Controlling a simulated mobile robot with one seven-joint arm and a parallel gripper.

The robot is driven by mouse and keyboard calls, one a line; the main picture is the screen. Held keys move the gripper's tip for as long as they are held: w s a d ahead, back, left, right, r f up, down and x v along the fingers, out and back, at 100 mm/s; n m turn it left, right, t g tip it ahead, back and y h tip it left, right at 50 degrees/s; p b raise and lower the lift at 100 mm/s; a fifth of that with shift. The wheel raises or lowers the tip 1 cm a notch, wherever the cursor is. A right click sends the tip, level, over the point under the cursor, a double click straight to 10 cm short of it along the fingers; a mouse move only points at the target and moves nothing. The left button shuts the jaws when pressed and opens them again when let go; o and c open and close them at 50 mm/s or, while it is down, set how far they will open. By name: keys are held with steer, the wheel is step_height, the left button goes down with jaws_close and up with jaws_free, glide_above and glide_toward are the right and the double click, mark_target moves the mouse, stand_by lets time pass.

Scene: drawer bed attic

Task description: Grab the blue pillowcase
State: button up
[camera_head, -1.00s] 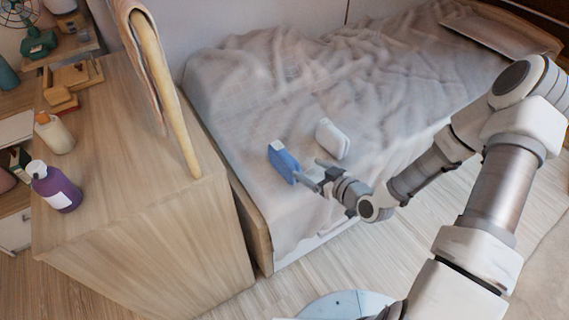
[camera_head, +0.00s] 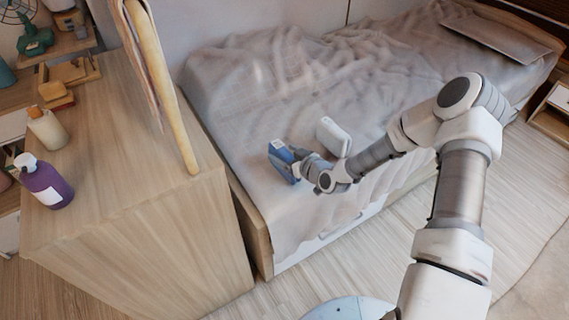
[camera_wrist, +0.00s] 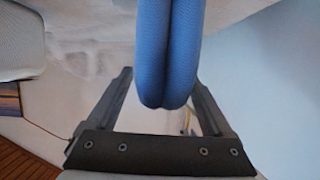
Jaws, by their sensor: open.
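The blue pillowcase (camera_head: 281,158) is a small folded block standing on the bed near its front left end. In the wrist view the blue pillowcase (camera_wrist: 168,50) shows as a rounded fold reaching in between the fingers. My gripper (camera_head: 297,160) is at the right side of the pillowcase. In the wrist view my gripper (camera_wrist: 162,92) is open, with one finger on each side of the blue fold and a gap visible on both sides. The far part of the pillowcase is outside the wrist view.
A white folded piece (camera_head: 333,136) stands on the bed (camera_head: 270,85) just right of the blue one. A wooden cabinet (camera_head: 130,185) with a purple bottle (camera_head: 47,184) stands left of the bed. Floor (camera_head: 395,240) is clear in front.

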steer(key=shift+c, duration=0.3)
jaws_close()
stand_by(0.3)
